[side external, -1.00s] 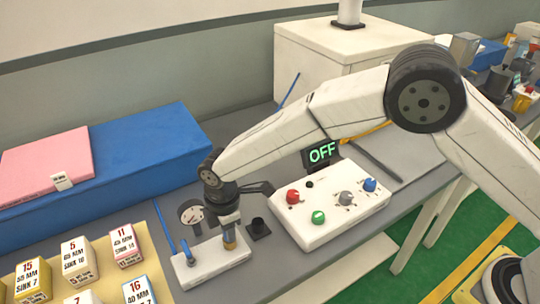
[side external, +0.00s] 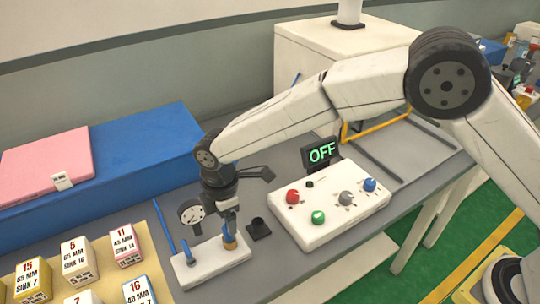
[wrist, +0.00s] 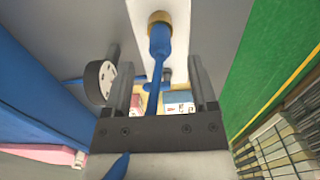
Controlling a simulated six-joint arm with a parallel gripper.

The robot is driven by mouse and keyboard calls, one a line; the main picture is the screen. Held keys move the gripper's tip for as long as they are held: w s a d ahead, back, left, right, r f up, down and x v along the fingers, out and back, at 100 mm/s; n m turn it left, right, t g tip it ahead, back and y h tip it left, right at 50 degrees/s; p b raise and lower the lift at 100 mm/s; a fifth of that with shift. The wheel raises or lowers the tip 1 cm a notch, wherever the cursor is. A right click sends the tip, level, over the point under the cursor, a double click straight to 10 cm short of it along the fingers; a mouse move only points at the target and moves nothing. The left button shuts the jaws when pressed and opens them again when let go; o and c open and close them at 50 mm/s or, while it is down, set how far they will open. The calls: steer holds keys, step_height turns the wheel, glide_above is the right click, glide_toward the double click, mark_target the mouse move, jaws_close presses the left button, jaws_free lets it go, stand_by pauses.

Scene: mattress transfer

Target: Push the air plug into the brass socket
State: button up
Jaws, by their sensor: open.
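The brass socket (side external: 230,243) stands at the right part of a white block on the bench. In the wrist view it is a brass ring (wrist: 159,17) at the top middle. The blue air plug (wrist: 160,40) stands at the socket, its end within the ring. Its blue hose runs back between my fingers. In the side view the plug (side external: 231,222) shows as blue just above the brass; how deep it sits I cannot tell. My gripper (wrist: 160,85) is open above the plug, with a finger on each side of the hose. It also shows in the side view (side external: 227,206).
A round gauge (side external: 190,212) stands close left of my gripper, and a blue rod (side external: 187,249) rises from the block. A white control box (side external: 325,207) with knobs and an OFF display (side external: 322,152) is to the right. Numbered boxes (side external: 77,257) stand at front left.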

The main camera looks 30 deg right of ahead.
steer(key=shift+r, duration=1.8)
steer(key=shift+d+r, duration=0.1)
steer(key=shift+d, duration=0.35)
steer(key=d+r+m, duration=0.2)
steer(key=d+m, duration=0.3)
steer(key=d, duration=0.5)
steer(key=s+d+m+t, duration=0.1)
steer(key=s+d+m, duration=0.5)
steer(key=s+d, duration=0.2)
steer(key=s+d+f+m+t, duration=0.1)
steer(key=s+d+m, duration=0.6)
steer(key=d, duration=0.6)
steer(key=shift+s+t, duration=0.3)
steer(key=shift+s, duration=0.15)
